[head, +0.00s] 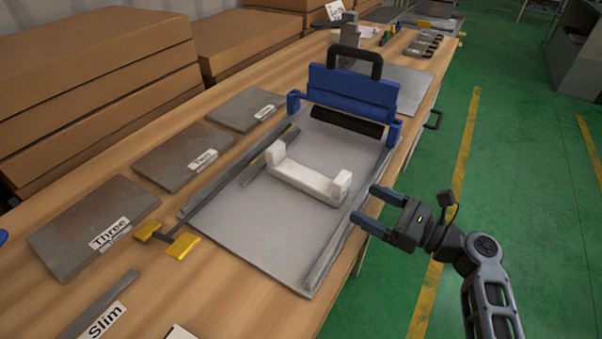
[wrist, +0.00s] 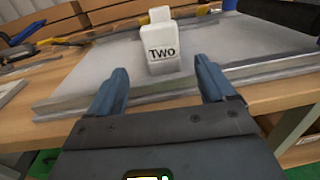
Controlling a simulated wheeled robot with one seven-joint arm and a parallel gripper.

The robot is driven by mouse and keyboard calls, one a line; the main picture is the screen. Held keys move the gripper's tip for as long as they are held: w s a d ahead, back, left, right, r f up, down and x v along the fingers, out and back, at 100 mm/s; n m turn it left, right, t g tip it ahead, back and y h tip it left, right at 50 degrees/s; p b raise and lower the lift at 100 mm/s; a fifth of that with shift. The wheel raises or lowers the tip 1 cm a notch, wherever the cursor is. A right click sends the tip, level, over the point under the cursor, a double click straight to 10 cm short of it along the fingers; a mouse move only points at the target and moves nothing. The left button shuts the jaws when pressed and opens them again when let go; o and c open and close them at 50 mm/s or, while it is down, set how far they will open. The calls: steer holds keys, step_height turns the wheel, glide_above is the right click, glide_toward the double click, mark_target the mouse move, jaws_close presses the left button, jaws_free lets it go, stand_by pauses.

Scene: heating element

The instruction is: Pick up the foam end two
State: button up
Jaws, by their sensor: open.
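The foam end two (head: 306,176) is a white U-shaped foam piece. It lies on a grey metal plate (head: 290,240) on the workbench, with its two raised ends up. In the wrist view its near end (wrist: 162,52) carries the label "Two" and stands ahead, between my fingers in the picture. My gripper (head: 362,206) is open and empty at the right edge of the plate, to the right of the foam and apart from it. The wrist view shows both blue-grey fingers (wrist: 163,85) spread wide.
A blue clamp with a black handle (head: 352,85) stands at the plate's far end. Metal rails run along the plate's sides. Grey plates labelled "Two" (head: 180,155) and "Three" (head: 90,222) lie left, with cardboard boxes (head: 90,75) behind. Green floor is free at right.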

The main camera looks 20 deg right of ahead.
mark_target(346, 189)
steer(key=shift+p+x, duration=0.4)
steer(key=shift+x, duration=3.5)
steer(key=shift+w+d+r, duration=0.1)
steer(key=shift+d+r, duration=0.05)
steer(key=shift+d, duration=0.05)
steer(key=c, duration=1)
steer(key=shift+c, duration=0.3)
steer(key=shift+r, duration=0.15)
